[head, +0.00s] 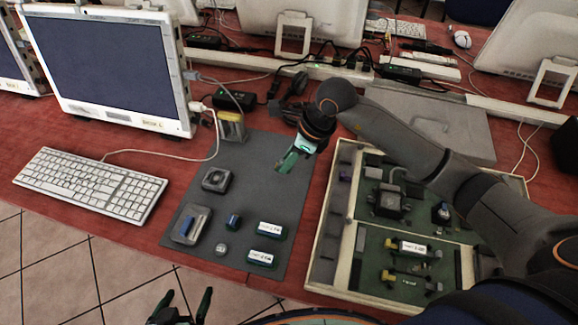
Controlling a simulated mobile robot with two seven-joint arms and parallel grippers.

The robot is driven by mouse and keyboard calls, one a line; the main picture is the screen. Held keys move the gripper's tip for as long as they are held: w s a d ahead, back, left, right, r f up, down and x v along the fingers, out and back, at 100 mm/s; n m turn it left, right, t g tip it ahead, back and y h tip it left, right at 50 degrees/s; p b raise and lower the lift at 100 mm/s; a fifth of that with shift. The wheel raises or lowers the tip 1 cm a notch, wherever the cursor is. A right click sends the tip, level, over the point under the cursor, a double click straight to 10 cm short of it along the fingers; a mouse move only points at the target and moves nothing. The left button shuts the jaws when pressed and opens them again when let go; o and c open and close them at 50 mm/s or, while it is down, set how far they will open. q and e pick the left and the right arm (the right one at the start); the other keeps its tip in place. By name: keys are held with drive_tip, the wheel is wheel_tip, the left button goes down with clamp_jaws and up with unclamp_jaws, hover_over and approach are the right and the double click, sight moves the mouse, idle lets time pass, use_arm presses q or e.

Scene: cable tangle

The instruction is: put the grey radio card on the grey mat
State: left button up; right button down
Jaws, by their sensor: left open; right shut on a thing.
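The grey mat (245,163) lies on the red table in the middle of the head view. My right gripper (288,163) is above the mat's right part, fingers pointing down and left. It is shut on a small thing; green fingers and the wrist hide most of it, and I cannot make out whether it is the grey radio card. I cannot pick out that card anywhere else. My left gripper (185,303) is open and empty at the bottom edge, in front of the table.
On the mat are a fan (216,179), a grey tray (199,222), a blue cylinder (233,222), a small round piece (221,249) and two labelled modules (270,230) (262,258). An open case with green boards (346,225) stands right. A keyboard (92,183) and a monitor (105,65) stand left.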

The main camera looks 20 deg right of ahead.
drive_tip(key=shift+w+d+f, duration=0.1)
drive_tip(key=shift+w+f, duration=0.05)
drive_tip(key=shift+f, duration=1.55)
drive_tip(key=shift+f, duration=0.15)
drive_tip(key=c, duration=0.7)
unclamp_jaws()
drive_tip(key=shift+r, duration=0.35)
drive_tip(key=v, duration=1.1)
drive_tip(key=shift+r+p, duration=0.35)
drive_tip(key=shift+p, duration=0.05)
drive_tip(key=shift+d, duration=0.1)
